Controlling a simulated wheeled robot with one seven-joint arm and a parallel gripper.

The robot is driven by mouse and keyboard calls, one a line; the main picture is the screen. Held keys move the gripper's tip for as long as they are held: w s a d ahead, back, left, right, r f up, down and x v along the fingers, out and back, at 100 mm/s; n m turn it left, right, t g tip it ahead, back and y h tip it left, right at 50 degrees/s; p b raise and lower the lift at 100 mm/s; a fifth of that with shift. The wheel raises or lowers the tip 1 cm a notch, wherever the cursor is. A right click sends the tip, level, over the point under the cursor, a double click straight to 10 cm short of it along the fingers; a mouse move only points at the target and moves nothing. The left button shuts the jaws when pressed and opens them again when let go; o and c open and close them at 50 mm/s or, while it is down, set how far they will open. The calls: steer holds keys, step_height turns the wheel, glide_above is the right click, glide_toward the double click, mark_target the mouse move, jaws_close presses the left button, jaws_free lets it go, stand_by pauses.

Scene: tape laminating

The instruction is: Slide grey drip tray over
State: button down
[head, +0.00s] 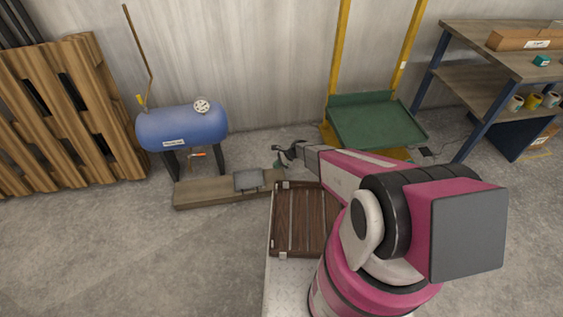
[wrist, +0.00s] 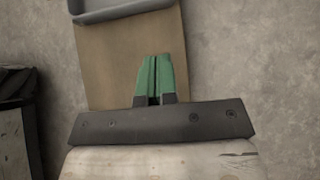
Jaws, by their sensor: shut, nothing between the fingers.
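The grey drip tray (head: 248,180) is a small shallow tray lying on a low wooden bench (head: 205,193), toward the bench's right end. In the wrist view the tray's rounded rim (wrist: 120,13) shows at the top edge; the rest of it is cut off. My gripper (head: 278,163) hangs near the right end of the bench, to the right of the tray and apart from it. Its green fingertips (wrist: 154,78) are together with nothing between them, and bare wooden bench top (wrist: 105,60) shows beyond them.
A blue air tank (head: 182,128) on dark legs stands behind the bench. Wooden pallets (head: 70,115) lean at the left. A green platform (head: 375,122) on a yellow frame and a shelf bench (head: 490,85) stand at the right. The left part of the bench is clear.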

mark_target(265, 173)
steer(key=a, duration=0.1)
steer(key=a+f, duration=0.1)
steer(key=s+a, duration=0.1)
steer(key=shift+a+f, duration=0.35)
steer(key=shift+a, duration=0.05)
steer(key=shift+s+a, duration=0.25)
steer(key=shift+a, duration=0.7)
steer(key=shift+a, duration=0.4)
steer(key=s+a, duration=0.2)
steer(key=a, duration=0.5)
steer(key=s+a, duration=0.1)
steer(key=a, duration=0.7)
steer(key=s+a, duration=0.2)
steer(key=a, duration=0.5)
steer(key=shift+s+a, duration=0.3)
steer(key=shift+d, duration=0.15)
steer(key=shift+d, duration=0.15)
